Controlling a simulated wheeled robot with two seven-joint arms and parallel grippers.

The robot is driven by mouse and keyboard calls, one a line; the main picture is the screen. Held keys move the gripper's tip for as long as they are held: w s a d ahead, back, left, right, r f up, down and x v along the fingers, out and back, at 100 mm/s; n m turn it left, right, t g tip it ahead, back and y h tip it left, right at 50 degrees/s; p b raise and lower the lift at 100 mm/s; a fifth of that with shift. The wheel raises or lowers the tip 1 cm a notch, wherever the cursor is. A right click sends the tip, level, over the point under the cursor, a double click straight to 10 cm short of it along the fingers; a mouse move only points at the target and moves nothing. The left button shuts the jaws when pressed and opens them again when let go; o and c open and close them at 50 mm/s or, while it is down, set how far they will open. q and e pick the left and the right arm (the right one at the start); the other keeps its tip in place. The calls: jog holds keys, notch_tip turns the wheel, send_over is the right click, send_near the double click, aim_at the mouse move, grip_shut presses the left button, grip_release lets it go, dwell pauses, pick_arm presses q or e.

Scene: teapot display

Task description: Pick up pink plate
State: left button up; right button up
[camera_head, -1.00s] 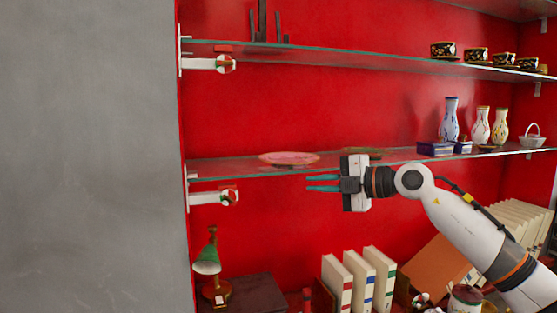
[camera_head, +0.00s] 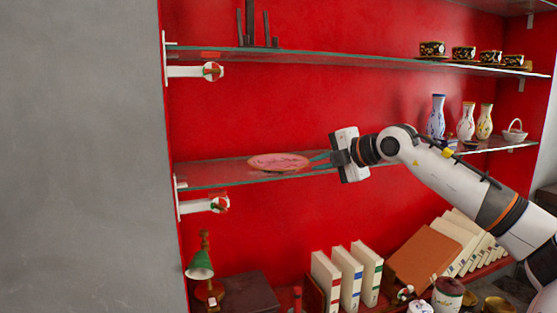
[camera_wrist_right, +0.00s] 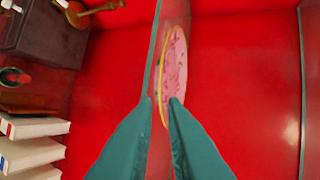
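The pink plate (camera_head: 279,162) has a patterned pink face and a yellowish rim. It lies flat on the middle glass shelf (camera_head: 215,174), toward its left end. My right gripper (camera_head: 320,161) is just right of the plate, its teal fingers pointing left at the rim. In the right wrist view the fingers (camera_wrist_right: 161,102) are apart, and the plate (camera_wrist_right: 176,65) shows past and between the tips. The glass shelf's edge passes close to one finger. I cannot tell whether the rim is within the finger gap. My left gripper is not in view.
Vases (camera_head: 437,117) and a small white basket (camera_head: 514,131) stand on the same shelf at right. Dark cups (camera_head: 463,54) stand on the upper shelf. Below are books (camera_head: 349,277) and a green-shaded lamp (camera_head: 201,265). The shelf left of the plate is clear.

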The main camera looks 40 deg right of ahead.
aim_at(301, 167)
jog(key=shift+p+x, duration=2.35)
jog(key=shift+x, duration=0.25)
jog(key=shift+a, duration=0.2)
jog(key=shift+c, duration=0.3)
grip_shut()
